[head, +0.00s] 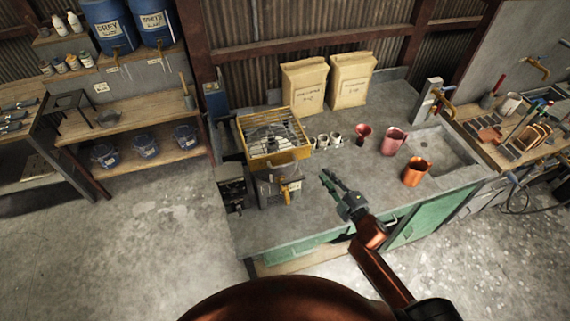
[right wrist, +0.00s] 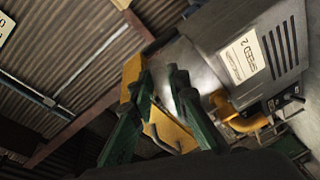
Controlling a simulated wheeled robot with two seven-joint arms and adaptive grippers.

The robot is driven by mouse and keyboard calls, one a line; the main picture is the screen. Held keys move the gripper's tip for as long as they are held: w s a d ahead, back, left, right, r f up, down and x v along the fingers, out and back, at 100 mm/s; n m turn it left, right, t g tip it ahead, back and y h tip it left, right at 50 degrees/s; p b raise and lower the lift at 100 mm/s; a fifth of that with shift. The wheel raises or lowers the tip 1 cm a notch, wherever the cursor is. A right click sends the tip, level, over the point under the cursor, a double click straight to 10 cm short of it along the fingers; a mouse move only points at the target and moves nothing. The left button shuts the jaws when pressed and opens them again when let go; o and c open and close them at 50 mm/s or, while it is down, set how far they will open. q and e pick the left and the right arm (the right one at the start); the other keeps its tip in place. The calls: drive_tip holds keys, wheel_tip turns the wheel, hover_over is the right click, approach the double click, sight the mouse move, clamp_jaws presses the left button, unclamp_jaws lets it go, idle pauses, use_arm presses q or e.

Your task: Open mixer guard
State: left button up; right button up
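The mixer guard (head: 272,136) is a yellow frame with wire bars. It lies flat and closed over the bowl of the grey mixer (head: 270,187) on the bench. My right gripper (head: 327,180) is to the right of the mixer, above the bench top, with its fingers apart and nothing visibly held. In the right wrist view, the green fingers (right wrist: 160,75) show in front of a yellow part of the guard (right wrist: 178,134); contact cannot be told. The mixer's grey body (right wrist: 205,65) with a yellow tap (right wrist: 240,120) is on the right there. My left gripper is out of view.
Small white cups (head: 328,140), a red funnel-like cup (head: 363,133), a pink jug (head: 393,141) and a copper jug (head: 415,171) stand right of the mixer. Two paper sacks (head: 328,82) stand behind. A sink (head: 440,148) is at right. The front bench top is clear.

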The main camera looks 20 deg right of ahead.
drive_tip(key=a+r+n+y, duration=0.6)
drive_tip(key=n, duration=0.2)
drive_tip(key=n+g+y, duration=0.4)
drive_tip(key=n, duration=0.1)
approach(284, 165)
drive_tip(key=x, duration=0.3)
drive_tip(key=p+x, duration=0.3)
drive_tip(key=x, duration=0.2)
drive_tip(key=shift+w+a+f, duration=0.15)
drive_tip(key=shift+w+a, duration=0.1)
drive_tip(key=shift+w, duration=0.1)
drive_tip(key=shift+w+a, duration=0.4)
drive_tip(key=shift+a, duration=0.05)
drive_tip(key=shift+c, duration=0.6)
clamp_jaws()
